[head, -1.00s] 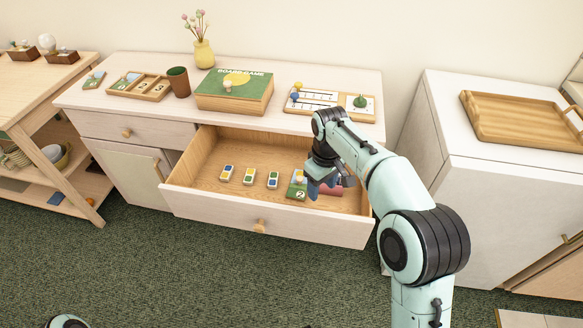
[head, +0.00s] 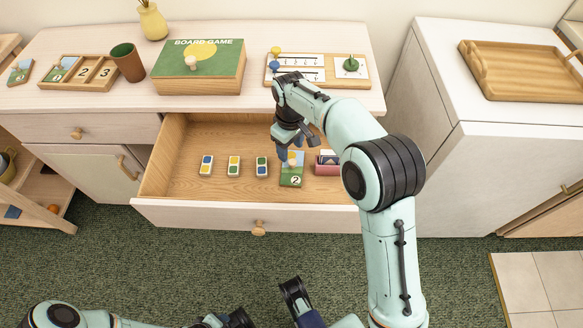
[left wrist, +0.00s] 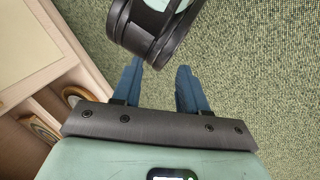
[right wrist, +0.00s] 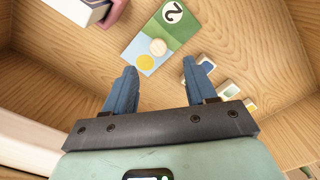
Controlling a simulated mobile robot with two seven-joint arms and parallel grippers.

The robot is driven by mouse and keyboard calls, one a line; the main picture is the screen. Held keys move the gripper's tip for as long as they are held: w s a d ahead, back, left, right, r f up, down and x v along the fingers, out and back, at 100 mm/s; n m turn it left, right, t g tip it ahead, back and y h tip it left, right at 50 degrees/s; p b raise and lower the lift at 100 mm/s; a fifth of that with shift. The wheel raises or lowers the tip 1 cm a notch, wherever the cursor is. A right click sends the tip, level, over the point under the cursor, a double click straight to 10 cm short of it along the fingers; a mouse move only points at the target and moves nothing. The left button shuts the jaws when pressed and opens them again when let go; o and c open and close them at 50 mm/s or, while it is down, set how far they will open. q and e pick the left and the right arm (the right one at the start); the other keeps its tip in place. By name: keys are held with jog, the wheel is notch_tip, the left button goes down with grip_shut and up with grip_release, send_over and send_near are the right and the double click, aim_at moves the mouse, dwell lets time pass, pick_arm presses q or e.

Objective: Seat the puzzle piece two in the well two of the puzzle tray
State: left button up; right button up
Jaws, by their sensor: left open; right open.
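The puzzle tray (head: 68,87) is on the cabinet top at left. Its well two (head: 83,73), marked 2, is empty between a picture piece and well 3. My left gripper (left wrist: 158,78) is open and empty over the carpet.
A brown cup (head: 127,63) and board game box (head: 198,72) stand right of the tray. Another picture piece (head: 20,72) lies left of it.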

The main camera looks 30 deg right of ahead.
aim_at(292, 161)
notch_tip(292, 161, down, 6)
jog(key=shift+s+d+r+b, duration=0.1)
jog(key=shift+s+d+b, duration=0.05)
jog(key=shift+b, duration=0.8)
pick_arm(q)
jog(key=shift+t+y, duration=0.3)
jog(key=shift+t, duration=0.2)
jog(key=w, duration=0.1)
jog(key=w+a+f, duration=0.1)
jog(key=w+f, duration=0.1)
jog(key=shift+w+a, duration=0.15)
jog(key=shift+a, duration=0.15)
pick_arm(e)
grip_shut()
